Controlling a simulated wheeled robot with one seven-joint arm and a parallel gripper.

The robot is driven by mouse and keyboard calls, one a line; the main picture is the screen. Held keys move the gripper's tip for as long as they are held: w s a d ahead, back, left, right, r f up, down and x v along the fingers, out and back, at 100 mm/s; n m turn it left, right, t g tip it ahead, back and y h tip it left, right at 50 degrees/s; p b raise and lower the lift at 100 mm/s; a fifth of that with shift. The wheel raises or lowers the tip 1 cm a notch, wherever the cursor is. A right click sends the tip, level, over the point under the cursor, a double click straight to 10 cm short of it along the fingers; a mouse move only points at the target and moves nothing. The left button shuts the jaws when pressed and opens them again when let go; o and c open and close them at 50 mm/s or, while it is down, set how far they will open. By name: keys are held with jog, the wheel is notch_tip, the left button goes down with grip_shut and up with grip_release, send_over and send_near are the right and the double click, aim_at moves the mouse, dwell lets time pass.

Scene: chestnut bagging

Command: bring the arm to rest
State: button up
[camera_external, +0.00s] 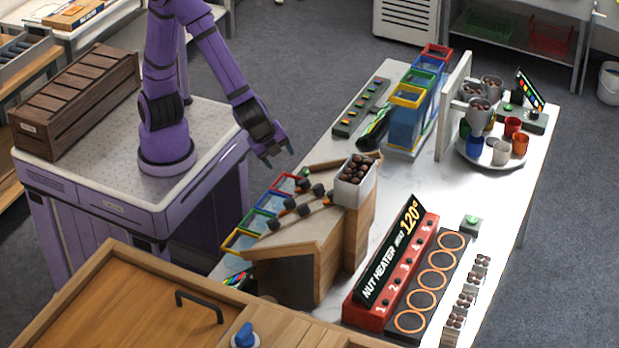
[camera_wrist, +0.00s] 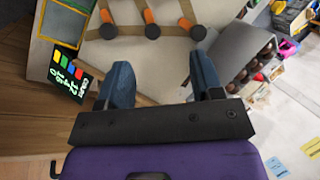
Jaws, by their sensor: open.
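My purple arm stands on my base and reaches down to the right in the external view. My gripper (camera_external: 281,160) hangs in the air near the left edge of the white table (camera_external: 417,176), behind and left of the wooden chute stand (camera_external: 299,244). In the wrist view my gripper (camera_wrist: 163,75) has its two blue fingers spread apart with nothing between them. Beyond the fingers, the tan sloping board (camera_wrist: 135,62) with orange and dark knobs shows. A bin of chestnuts (camera_external: 356,182) stands at the top of the stand and also shows right of the fingers (camera_wrist: 262,62).
Coloured bag frames (camera_external: 262,214) line the stand's left side. More framed bags (camera_external: 405,122) stand farther back. A red nut heater (camera_external: 392,262), a round tray of cups (camera_external: 487,158) and small chestnut portions (camera_external: 463,300) occupy the table. Its middle is fairly clear.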

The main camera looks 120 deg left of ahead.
jog(key=s+a+r+n+t+h, duration=0.1)
jog(key=s+r+n, duration=0.3)
jog(key=s+r, duration=0.5)
jog(key=s+a+r+n+t+h, duration=0.1)
jog(key=s+a+r+n+h, duration=0.2)
jog(key=s+r, duration=0.6)
jog(key=s+n, duration=0.1)
jog(key=s, duration=0.3)
jog(key=shift+s+a+r, duration=0.15)
jog(key=shift+a+r, duration=0.05)
jog(key=shift+a, duration=0.05)
dwell(0.5)
